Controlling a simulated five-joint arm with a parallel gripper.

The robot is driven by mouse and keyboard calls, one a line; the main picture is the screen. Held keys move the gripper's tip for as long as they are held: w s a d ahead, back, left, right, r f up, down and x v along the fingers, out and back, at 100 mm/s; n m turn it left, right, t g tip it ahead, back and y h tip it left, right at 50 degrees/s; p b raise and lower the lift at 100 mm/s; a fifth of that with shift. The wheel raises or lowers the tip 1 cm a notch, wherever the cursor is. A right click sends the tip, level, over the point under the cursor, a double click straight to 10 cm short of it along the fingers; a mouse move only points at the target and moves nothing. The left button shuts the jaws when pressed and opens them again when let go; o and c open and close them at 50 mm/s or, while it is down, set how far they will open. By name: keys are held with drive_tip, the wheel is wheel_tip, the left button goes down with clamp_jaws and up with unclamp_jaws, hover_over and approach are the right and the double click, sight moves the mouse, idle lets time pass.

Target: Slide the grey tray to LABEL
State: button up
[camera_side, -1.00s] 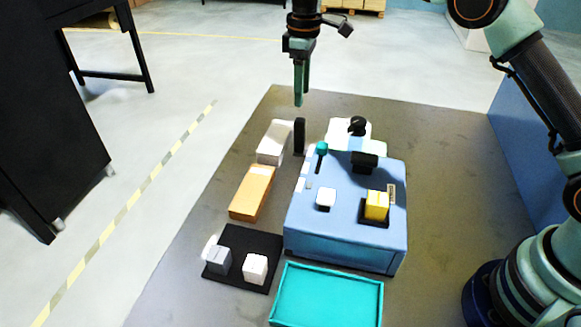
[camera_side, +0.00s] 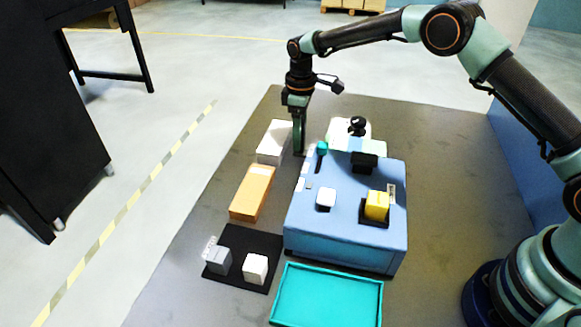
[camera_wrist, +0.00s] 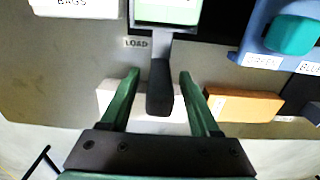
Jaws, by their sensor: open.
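In the wrist view the grey tray shows only in part at the top edge, with a pale green panel inside its rim and a grey stem (camera_wrist: 176,47) leading to an upright black handle (camera_wrist: 159,88). A LOAD label (camera_wrist: 136,43) lies left of the stem. My gripper (camera_wrist: 160,74) is open, its two green fingers on either side of the handle with gaps visible. In the side view my gripper (camera_side: 300,148) points down left of the blue machine (camera_side: 345,245) and hides most of the handle.
A white box (camera_side: 273,143) and an orange box (camera_side: 252,192) stand left of the machine. A black mat (camera_side: 262,241) holds a grey and a white cube. A teal tray (camera_side: 328,297) lies in front. A teal knob (camera_wrist: 292,35) is at the wrist view's upper right.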

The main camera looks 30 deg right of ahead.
drive_tip(key=shift+f, duration=0.15)
clamp_jaws()
idle(1.4)
